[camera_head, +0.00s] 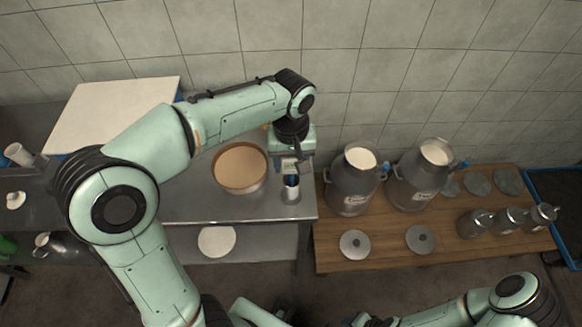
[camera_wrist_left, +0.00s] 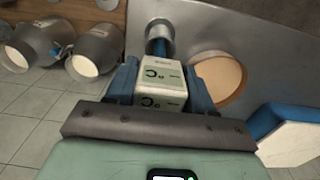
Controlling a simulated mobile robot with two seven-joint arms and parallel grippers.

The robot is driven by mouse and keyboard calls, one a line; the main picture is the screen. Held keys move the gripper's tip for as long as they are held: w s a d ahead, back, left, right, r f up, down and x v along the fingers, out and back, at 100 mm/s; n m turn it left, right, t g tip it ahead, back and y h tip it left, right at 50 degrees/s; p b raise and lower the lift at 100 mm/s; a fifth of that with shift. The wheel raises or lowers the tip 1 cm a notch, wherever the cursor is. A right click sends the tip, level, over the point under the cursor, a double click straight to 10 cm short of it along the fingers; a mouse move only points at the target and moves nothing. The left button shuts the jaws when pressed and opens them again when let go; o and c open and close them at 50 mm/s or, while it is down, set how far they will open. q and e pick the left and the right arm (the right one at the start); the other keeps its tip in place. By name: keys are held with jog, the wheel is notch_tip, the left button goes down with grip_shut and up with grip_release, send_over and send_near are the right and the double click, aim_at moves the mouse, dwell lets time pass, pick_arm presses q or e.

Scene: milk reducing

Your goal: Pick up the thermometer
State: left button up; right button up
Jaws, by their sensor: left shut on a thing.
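The thermometer (camera_wrist_left: 160,86) is a white box marked with °C. In the left wrist view it sits between the two blue fingers of my left gripper (camera_wrist_left: 162,88), which is shut on it. A metal cup (camera_wrist_left: 160,33) is just beyond it, with a dark part of the thermometer at its mouth; I cannot tell how deep that part reaches. In the head view my left gripper (camera_head: 290,178) is over the cup (camera_head: 291,194) near the counter's right end, and it partly hides the thermometer. My right gripper is out of view; only part of that arm shows at the bottom right.
A wide round pot (camera_head: 239,168) stands left of the cup on the metal counter (camera_head: 190,208). Milk cans (camera_head: 352,190), lids (camera_head: 420,239) and small canisters (camera_head: 474,223) stand on the wooden table (camera_head: 380,258) to the right. A white board (camera_head: 110,108) lies at the back left.

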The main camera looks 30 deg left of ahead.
pick_arm(q)
notch_tip(320, 180, up, 21)
jog(key=p, duration=0.5)
jog(key=shift+r, duration=0.2)
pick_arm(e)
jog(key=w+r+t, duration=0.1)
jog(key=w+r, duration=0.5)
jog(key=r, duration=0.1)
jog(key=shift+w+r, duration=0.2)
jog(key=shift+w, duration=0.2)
